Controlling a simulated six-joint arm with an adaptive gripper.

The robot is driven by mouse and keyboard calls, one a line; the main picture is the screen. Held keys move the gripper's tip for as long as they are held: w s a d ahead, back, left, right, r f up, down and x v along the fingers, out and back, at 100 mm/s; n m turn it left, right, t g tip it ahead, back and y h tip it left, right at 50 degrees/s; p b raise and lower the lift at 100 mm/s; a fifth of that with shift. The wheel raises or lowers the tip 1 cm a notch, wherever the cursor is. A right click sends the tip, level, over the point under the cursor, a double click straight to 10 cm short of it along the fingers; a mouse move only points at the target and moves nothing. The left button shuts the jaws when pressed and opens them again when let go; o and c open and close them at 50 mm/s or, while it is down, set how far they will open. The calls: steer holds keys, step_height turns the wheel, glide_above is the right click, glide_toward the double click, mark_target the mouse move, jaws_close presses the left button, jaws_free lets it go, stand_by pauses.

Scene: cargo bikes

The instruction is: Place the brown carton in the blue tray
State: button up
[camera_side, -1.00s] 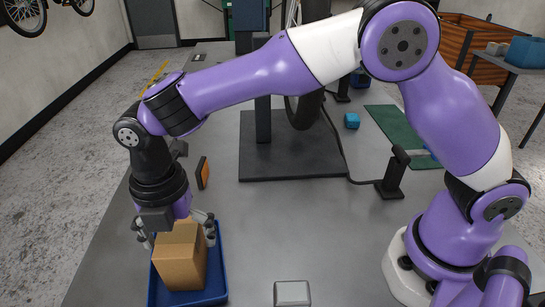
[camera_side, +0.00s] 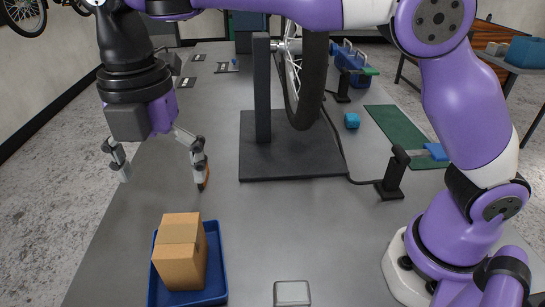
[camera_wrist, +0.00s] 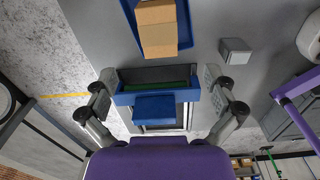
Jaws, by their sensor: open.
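The brown carton (camera_side: 180,252) sits upright inside the blue tray (camera_side: 217,285) at the front left of the bench in the side view. In the wrist view the carton (camera_wrist: 157,27) and part of the tray (camera_wrist: 127,8) show at the top edge. My gripper (camera_side: 160,178) is raised above and behind the carton, clear of it. Its fingers are spread wide with nothing between them. In the wrist view my gripper (camera_wrist: 160,85) also shows empty, with its fingers apart.
A grey block (camera_side: 292,292) lies right of the tray. A wheel stand on a dark base plate (camera_side: 290,160) stands mid-bench. The bench between the tray and the stand is clear.

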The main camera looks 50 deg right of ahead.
steer(key=s+d+r+m+t, duration=0.1)
steer(key=s+d+r+m, duration=0.1)
steer(key=d+m, duration=0.5)
steer(key=s+d+r+m+t, duration=0.1)
steer(key=d+r+m+t, duration=0.1)
steer(key=d+m, duration=0.55)
steer(key=s+d+f+m+t, duration=0.2)
steer(key=s+d+f+m, duration=0.3)
steer(key=s+d+m, duration=0.3)
steer(key=d+m, duration=0.1)
steer(key=m, duration=0.2)
steer(key=shift+f+m, duration=0.15)
steer(key=shift+m, duration=0.2)
